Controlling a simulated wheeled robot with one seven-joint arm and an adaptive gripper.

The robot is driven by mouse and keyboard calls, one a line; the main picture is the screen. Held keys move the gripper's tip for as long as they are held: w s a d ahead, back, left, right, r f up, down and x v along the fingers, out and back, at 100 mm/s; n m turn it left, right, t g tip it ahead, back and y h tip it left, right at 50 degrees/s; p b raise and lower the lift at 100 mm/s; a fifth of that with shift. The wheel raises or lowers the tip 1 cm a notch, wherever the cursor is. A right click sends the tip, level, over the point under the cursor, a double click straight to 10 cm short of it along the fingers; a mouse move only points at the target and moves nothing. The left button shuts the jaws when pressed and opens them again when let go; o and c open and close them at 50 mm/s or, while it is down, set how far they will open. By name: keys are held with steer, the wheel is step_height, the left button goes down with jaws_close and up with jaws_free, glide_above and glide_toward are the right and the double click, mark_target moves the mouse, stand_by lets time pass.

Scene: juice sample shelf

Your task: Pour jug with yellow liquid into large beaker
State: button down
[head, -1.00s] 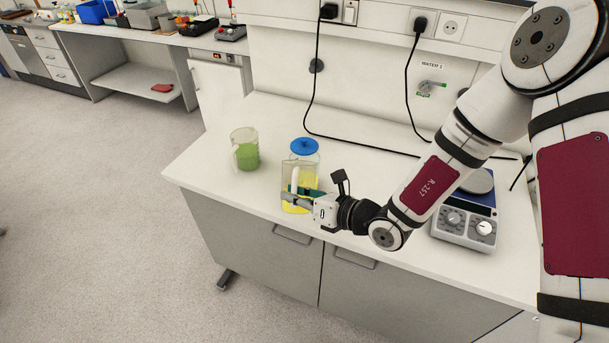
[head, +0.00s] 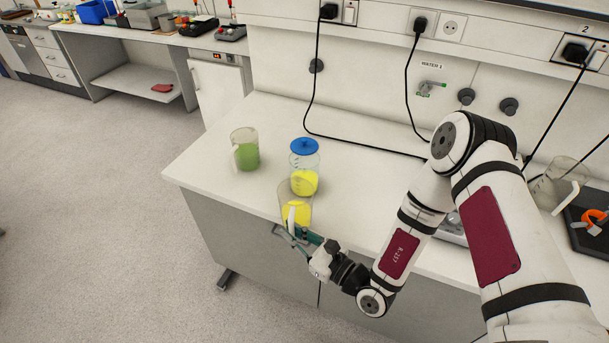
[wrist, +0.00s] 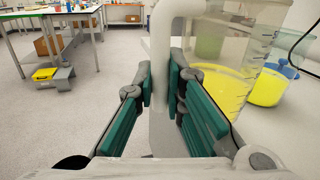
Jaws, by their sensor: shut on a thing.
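The jug with yellow liquid (head: 296,212) is clear with a white handle and is at the bench's front edge in the head view. My gripper (head: 296,234) is shut on its handle. In the wrist view the handle (wrist: 163,60) is between the green finger pads, with the jug's clear wall and yellow liquid (wrist: 222,88) to the right. The jug looks close to upright; I cannot tell whether it touches the bench. Just behind it stands a clear graduated vessel with a blue lid and yellow liquid (head: 304,182). I cannot tell which vessel is the large beaker.
A clear jug with green liquid (head: 247,156) stands at the left of the white bench (head: 215,165). An empty clear jug with a white handle (head: 561,186) is at the far right. A scale (head: 452,228) is partly hidden behind my arm. Black cables cross the back.

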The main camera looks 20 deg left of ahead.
steer(key=shift+s+d+r, duration=0.2)
steer(key=shift+s+r, duration=0.55)
steer(key=shift+s, duration=0.25)
steer(key=shift+s+d+r, duration=0.2)
steer(key=shift+s+r, duration=0.55)
steer(key=shift+s, duration=0.2)
stand_by(0.9)
